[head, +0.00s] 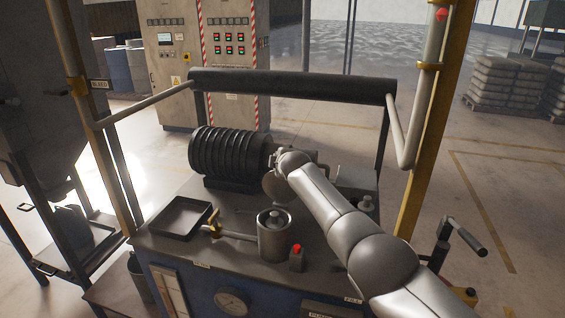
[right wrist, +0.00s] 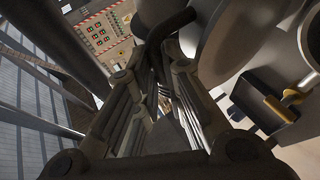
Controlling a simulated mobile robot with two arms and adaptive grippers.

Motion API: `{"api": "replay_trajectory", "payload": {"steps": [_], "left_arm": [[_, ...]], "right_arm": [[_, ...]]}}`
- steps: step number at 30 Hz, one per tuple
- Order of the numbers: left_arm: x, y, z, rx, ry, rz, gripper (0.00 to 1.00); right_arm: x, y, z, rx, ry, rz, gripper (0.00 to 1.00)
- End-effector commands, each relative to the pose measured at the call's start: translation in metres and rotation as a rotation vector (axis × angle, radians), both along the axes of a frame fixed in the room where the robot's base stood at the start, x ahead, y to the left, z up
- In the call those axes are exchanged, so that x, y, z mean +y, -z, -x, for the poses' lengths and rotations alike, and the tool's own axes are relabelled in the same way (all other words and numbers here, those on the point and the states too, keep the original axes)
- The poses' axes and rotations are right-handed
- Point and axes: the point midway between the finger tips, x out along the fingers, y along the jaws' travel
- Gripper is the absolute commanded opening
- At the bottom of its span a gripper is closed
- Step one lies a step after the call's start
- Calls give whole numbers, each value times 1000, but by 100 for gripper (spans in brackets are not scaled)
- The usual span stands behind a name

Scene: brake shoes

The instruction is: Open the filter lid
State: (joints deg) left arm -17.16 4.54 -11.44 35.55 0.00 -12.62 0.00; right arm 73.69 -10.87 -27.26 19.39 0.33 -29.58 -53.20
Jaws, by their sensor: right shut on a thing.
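My right gripper (head: 298,157) is beside the right end of the black ribbed cylinder (head: 228,152), above the bench. In the right wrist view the gripper (right wrist: 165,62) is shut on a dark curved handle (right wrist: 172,24). A round pale disc (right wrist: 243,32), which looks like the filter lid, is close beside the fingers there. In the head view a grey disc (head: 275,189) stands on edge just below the gripper; the hand and arm hide part of the area behind it. My left gripper is not in view.
On the bench are an empty dark tray (head: 180,217), a metal canister (head: 274,240) with a knob on top, a yellow valve handle (head: 214,223) and a red button box (head: 297,257). A dark padded bar (head: 290,86) crosses behind. A control cabinet (head: 215,60) stands farther back.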

Motion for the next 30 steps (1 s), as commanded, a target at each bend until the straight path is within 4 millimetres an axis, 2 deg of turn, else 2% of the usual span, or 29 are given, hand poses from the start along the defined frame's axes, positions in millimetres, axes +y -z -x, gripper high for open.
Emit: {"api": "replay_trajectory", "payload": {"steps": [1, 5, 6, 10, 22, 30], "left_arm": [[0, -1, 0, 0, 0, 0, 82], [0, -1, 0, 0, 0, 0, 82], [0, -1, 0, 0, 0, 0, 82], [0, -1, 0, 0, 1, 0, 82], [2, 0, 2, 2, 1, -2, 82], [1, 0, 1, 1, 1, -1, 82]], "right_arm": [[3, -12, -2, -22, -7, 2, 0], [3, -12, -2, -22, -7, 2, 0], [3, -12, -2, -22, -7, 2, 14], [3, -11, -2, -20, -7, 1, 31], [1, -5, 0, -9, -3, 0, 32], [0, -7, 6, -9, -3, -1, 32]]}}
